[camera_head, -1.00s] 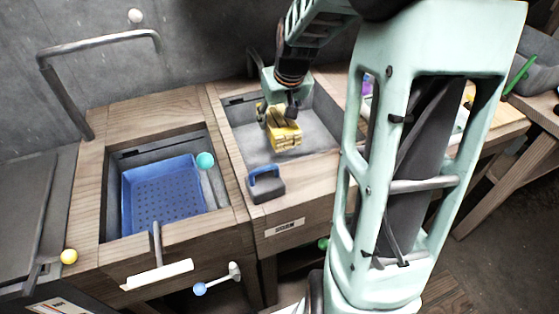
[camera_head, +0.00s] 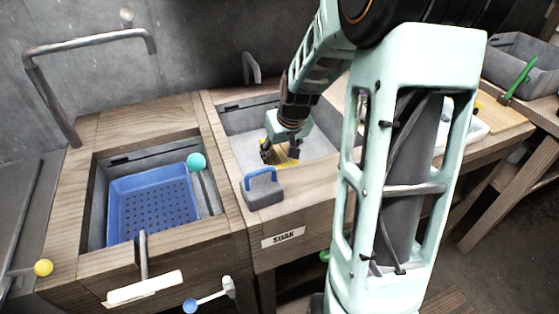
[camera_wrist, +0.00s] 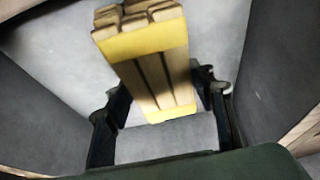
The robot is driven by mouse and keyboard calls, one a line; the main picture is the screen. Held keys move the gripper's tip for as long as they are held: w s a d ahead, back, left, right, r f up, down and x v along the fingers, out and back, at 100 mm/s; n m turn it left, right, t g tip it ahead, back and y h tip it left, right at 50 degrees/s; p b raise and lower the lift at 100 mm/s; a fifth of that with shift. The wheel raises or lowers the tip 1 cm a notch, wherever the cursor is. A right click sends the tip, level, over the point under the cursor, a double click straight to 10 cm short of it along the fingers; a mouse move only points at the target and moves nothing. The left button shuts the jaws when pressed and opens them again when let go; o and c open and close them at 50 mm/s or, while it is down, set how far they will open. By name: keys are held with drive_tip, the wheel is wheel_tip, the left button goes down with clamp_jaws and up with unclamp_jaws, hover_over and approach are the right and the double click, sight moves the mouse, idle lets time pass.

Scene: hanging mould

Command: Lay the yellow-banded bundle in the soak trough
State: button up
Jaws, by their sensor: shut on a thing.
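The yellow-banded bundle (camera_wrist: 150,60) is a stack of pale wooden strips with yellow bands. My gripper (camera_wrist: 165,105) is shut on it, one finger on each side, in the wrist view. In the head view my gripper (camera_head: 280,152) points down inside the soak trough (camera_head: 243,150), a grey basin in the wooden bench marked SOAK. There the bundle (camera_head: 290,154) shows only in part, below the rim and partly hidden by my gripper. I cannot tell whether it touches the trough floor.
A grey block with a blue handle (camera_head: 263,188) stands on the trough's front rim. To the left a blue perforated tray (camera_head: 150,205) sits in another basin, with a teal ball (camera_head: 196,161) at its edge. A bent metal pipe (camera_head: 90,46) rises at the back left.

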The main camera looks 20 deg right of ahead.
drive_tip(key=shift+f, duration=1.2)
drive_tip(key=shift+f+b, duration=0.2)
drive_tip(key=shift+b, duration=0.2)
drive_tip(key=o, duration=1.3)
drive_tip(key=shift+r, duration=0.15)
drive_tip(key=shift+r+p, duration=0.3)
drive_tip(key=p+v, duration=0.3)
drive_tip(key=v, duration=0.8)
drive_tip(key=shift+s+r, duration=0.15)
drive_tip(key=shift+r, duration=0.1)
